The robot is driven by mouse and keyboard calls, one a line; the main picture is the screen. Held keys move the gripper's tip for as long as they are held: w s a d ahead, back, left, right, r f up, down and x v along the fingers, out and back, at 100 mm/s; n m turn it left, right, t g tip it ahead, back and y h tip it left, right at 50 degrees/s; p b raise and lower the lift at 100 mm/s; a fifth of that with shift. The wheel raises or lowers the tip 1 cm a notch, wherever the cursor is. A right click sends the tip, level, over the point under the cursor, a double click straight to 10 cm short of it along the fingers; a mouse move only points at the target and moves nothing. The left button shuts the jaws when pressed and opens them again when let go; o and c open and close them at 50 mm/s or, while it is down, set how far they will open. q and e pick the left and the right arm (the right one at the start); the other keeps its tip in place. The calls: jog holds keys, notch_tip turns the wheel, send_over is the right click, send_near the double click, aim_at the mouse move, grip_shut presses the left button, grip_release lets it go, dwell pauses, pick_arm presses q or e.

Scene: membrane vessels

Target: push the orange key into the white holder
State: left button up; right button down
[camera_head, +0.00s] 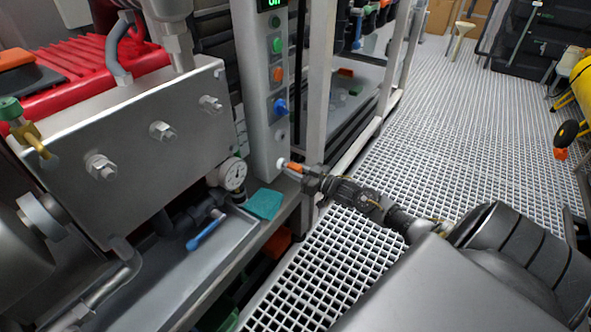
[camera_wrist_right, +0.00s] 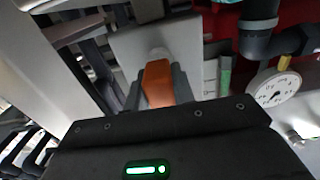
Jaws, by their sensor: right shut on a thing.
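The orange key (camera_head: 294,167) is at the low end of the grey control panel, in front of the white holder (camera_head: 282,163). My right gripper (camera_head: 306,174) is shut on the key, its arm reaching in from the right. In the right wrist view the orange key (camera_wrist_right: 158,83) sits between the two grey fingers and points at the round white holder (camera_wrist_right: 159,54) on the panel. The key's far end meets or nearly meets the holder; I cannot tell how deep it sits. My left gripper is not in view.
The control panel (camera_head: 256,95) carries green, orange and blue knobs above the holder. A metal frame post (camera_head: 318,80) stands close right. Grating floor (camera_head: 450,130) is open at right.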

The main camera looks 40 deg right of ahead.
jog(key=shift+p, duration=0.35)
dwell(0.7)
jog(key=shift+w+a, duration=0.15)
jog(key=shift+w, duration=0.3)
dwell(0.5)
jog(key=c, duration=1.1)
grip_release()
